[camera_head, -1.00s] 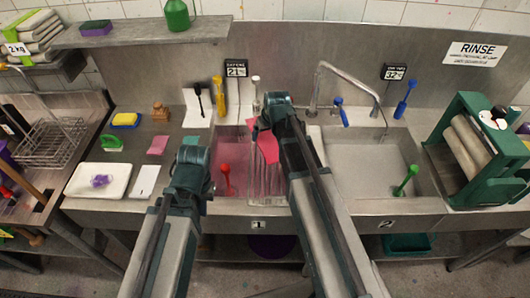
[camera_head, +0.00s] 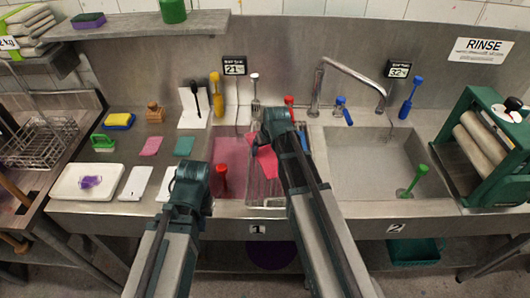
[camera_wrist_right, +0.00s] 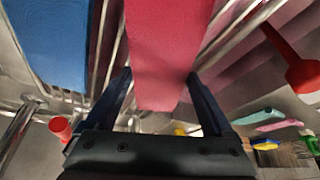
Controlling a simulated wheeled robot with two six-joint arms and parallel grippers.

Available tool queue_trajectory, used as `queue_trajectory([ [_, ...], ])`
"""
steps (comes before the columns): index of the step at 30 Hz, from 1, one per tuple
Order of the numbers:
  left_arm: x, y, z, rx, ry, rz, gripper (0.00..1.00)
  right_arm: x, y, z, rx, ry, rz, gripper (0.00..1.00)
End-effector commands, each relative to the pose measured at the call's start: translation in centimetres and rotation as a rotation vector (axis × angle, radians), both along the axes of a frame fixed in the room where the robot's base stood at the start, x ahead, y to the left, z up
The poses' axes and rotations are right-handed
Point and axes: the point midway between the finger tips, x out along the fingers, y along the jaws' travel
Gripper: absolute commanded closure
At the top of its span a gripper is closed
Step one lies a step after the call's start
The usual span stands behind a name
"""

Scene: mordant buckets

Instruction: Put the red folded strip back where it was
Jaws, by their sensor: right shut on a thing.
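The red folded strip (camera_head: 264,160) hangs from my right gripper (camera_head: 268,132) over the wire rack (camera_head: 258,192) between the two basins. In the right wrist view the strip (camera_wrist_right: 165,55) lies between the two fingers of the right gripper (camera_wrist_right: 160,92), which is shut on it. Whether the strip's lower end touches the rack is unclear. A blue sheet (camera_wrist_right: 45,40) lies beside the strip, over the rack wires. My left gripper (camera_head: 190,175) is over the front edge of the left basin, apart from the strip; its fingers cannot be made out.
The left basin (camera_head: 231,155) holds pink liquid and a red-handled tool (camera_head: 221,178). The right basin (camera_head: 370,165) holds a green-handled tool (camera_head: 414,180). A green roller press (camera_head: 490,140) stands at the right.

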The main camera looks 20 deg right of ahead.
Motion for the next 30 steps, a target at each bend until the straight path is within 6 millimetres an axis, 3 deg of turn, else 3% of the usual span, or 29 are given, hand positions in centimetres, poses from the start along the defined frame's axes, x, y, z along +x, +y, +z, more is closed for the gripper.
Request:
queue_trajectory([
  [8,0.0,0.0,-0.3,0.0,0.0,0.0,1.0,0.0,0.0,-0.3,0.0,0.0,0.0,0.67],
  [9,0.0,0.0,-0.2,0.0,0.0,0.0,1.0,0.0,0.0,-0.2,0.0,0.0,0.0,0.08],
  [11,0.0,0.0,-0.2,0.0,0.0,0.0,1.0,0.0,0.0,-0.1,0.0,0.0,0.0,0.0],
  [22,0.0,0.0,0.3,0.0,0.0,0.0,1.0,0.0,0.0,0.3,0.0,0.0,0.0,0.0],
  [30,0.0,0.0,2.7,0.0,0.0,0.0,1.0,-0.9,-0.1,2.7,0.0,0.0,0.0,0.0],
])
